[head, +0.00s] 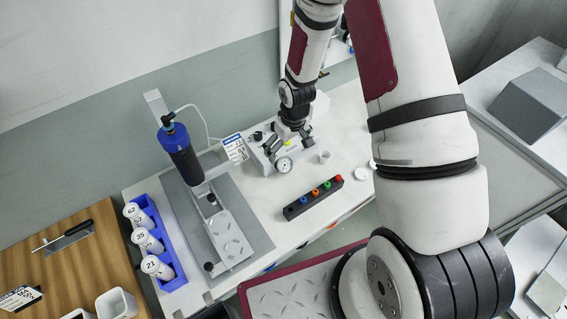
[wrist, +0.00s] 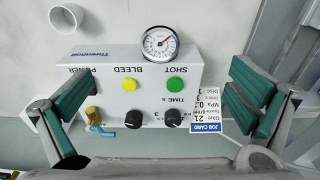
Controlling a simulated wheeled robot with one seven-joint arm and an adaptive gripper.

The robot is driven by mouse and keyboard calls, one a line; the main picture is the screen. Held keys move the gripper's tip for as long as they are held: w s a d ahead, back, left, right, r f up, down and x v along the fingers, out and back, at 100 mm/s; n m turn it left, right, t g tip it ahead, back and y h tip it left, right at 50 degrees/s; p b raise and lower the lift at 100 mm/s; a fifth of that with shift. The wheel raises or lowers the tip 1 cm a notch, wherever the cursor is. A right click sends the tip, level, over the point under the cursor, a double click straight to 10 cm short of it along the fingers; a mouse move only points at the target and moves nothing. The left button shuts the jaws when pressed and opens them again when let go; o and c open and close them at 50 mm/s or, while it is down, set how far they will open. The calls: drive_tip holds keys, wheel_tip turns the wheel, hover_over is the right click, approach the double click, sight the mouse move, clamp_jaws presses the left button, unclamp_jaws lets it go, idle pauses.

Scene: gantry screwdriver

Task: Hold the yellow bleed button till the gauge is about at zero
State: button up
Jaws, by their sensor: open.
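The dispenser box (wrist: 195,60) shows upside down in the wrist view, with a yellow button (wrist: 130,84) by the word BLEED and a green button (wrist: 175,83) by SHOT. Its round white gauge (wrist: 160,42) has a dark needle slanting toward the picture's upper right; I cannot read its value. My gripper (wrist: 160,86) is open and empty, one finger toward each side of the panel. The yellow button lies between the fingers in the picture, and no finger covers it. In the head view my gripper (head: 291,138) is over the box, behind the gauge (head: 284,164), and hides the buttons.
Two black knobs (wrist: 133,119) and a blue-and-brass valve (wrist: 94,120) share the panel. A job card (wrist: 207,108) is beside the right finger. A small white cup (head: 324,157) and a black strip with coloured knobs (head: 313,197) are near the box. A syringe stand (head: 190,165) is left.

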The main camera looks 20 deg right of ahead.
drive_tip(key=shift+w+f, duration=0.1)
drive_tip(key=shift+f, duration=0.85)
wheel_tip(320, 180, up, 10)
drive_tip(key=s+p, duration=0.1)
drive_tip(key=p, duration=0.2)
drive_tip(key=shift+s+d, duration=0.15)
drive_tip(key=shift+r, duration=0.1)
